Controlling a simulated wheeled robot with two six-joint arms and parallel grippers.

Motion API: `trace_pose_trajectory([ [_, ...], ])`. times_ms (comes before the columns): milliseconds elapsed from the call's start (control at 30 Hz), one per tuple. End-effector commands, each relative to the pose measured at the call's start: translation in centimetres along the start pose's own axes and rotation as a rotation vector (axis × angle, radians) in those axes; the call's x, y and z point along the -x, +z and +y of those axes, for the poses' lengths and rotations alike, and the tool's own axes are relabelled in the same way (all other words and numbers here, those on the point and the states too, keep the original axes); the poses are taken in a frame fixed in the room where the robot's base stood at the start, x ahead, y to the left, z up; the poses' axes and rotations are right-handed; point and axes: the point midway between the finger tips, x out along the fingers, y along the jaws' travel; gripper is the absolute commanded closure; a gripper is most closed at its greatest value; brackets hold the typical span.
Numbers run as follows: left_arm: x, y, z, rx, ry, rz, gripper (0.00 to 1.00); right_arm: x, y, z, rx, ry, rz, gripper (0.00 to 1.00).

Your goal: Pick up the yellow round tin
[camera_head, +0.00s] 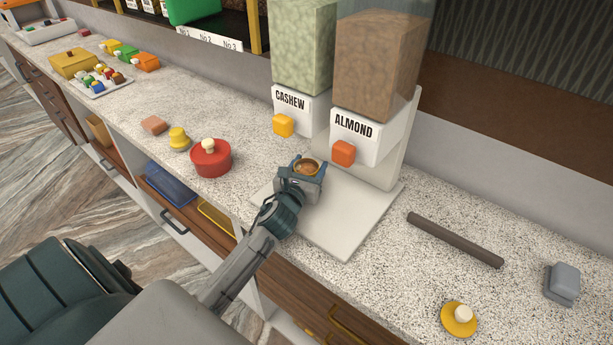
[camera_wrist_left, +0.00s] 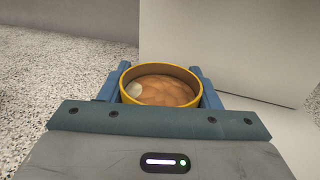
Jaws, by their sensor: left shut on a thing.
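The yellow round tin (camera_wrist_left: 161,86) is open at the top, with brown pieces and one pale piece inside. My left gripper (camera_head: 308,170) is shut on the tin, with a blue finger on each side of it in the left wrist view. In the head view the tin (camera_head: 308,166) sits between the fingers over the pale base plate of the dispensers, in front of the almond dispenser. I cannot tell whether the tin touches the plate. My right gripper is not in view.
The cashew dispenser (camera_head: 295,108) and almond dispenser (camera_head: 365,135) stand behind the tin. A red lidded pot (camera_head: 210,160) is to the left. A dark bar (camera_head: 455,240), a yellow lid (camera_head: 459,321) and a grey block (camera_head: 562,283) lie to the right.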

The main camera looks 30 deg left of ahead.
Motion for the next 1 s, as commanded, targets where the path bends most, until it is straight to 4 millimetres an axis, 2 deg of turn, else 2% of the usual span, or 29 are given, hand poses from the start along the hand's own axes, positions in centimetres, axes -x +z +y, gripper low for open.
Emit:
trace_pose_trajectory([
  [233,0.1,0.2,0.1,-0.001,0.000,0.000,0.71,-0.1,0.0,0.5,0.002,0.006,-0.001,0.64],
  [367,0.4,1.0,0.2,0.000,0.000,-0.002,0.71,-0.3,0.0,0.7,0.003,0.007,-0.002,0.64],
  [567,0.3,4.4,0.2,0.000,-0.001,-0.006,0.71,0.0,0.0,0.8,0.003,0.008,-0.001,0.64],
  [700,0.3,7.6,0.2,0.000,-0.001,-0.006,0.71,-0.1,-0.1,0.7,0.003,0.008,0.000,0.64],
  [767,1.5,6.7,1.1,-0.008,0.000,0.001,0.71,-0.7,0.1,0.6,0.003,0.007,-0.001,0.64],
  [1000,5.4,6.7,3.5,-0.010,-0.004,0.001,0.71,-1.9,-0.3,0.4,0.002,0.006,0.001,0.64],
])
